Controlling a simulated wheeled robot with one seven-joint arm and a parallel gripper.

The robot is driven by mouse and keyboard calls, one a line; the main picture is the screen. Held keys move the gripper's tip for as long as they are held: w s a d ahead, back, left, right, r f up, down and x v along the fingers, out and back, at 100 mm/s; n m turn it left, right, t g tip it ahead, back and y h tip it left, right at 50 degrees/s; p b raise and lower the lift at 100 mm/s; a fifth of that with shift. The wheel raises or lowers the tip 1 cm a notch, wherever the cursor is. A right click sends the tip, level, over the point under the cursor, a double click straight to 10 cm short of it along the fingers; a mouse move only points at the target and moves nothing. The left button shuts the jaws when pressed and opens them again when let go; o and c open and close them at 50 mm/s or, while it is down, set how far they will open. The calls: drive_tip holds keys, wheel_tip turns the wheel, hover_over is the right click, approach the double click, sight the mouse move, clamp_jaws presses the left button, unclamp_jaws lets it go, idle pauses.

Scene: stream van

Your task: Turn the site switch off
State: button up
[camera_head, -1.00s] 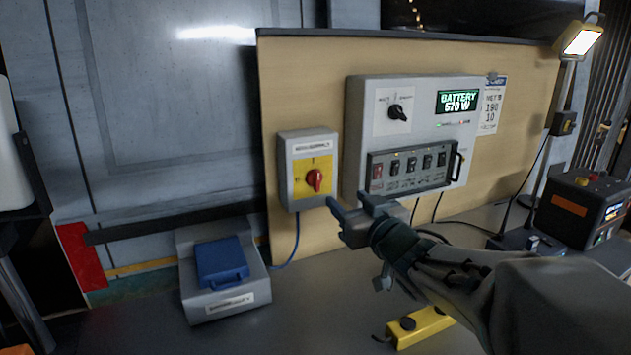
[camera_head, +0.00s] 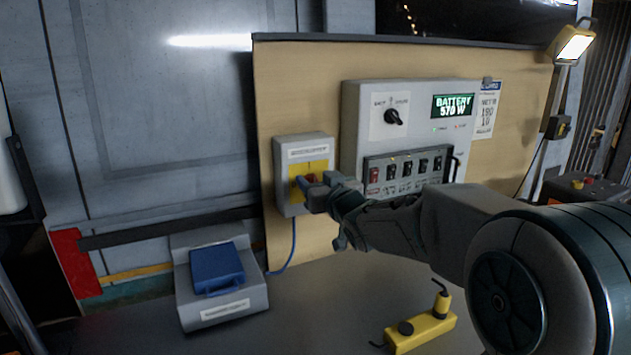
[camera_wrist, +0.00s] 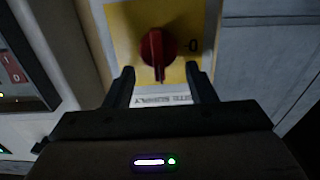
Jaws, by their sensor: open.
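The site switch is a grey box (camera_head: 290,200) on the tan board, with a yellow plate (camera_head: 322,166) and a red rotary knob. My gripper (camera_head: 308,187) is right in front of the plate and hides most of the knob in the head view. In the wrist view the red knob (camera_wrist: 156,54) shows whole on the yellow plate (camera_wrist: 122,18). The open fingers of my gripper (camera_wrist: 163,85) stand one on each side, just short of the knob, with the knob between their lines. I see no contact. A "0" mark sits beside the knob.
A larger grey panel (camera_head: 353,118) with a black selector knob (camera_head: 393,117), a green battery display (camera_head: 453,105) and a row of switches (camera_head: 391,171) is to the right. A blue case (camera_head: 217,268) on a grey stand and a yellow item (camera_head: 422,332) are on the counter.

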drive_tip(key=shift+w, duration=0.1)
drive_tip(key=shift+c, duration=0.3)
drive_tip(key=c, duration=0.9)
drive_tip(key=shift+c, duration=0.2)
drive_tip(key=shift+f, duration=0.1)
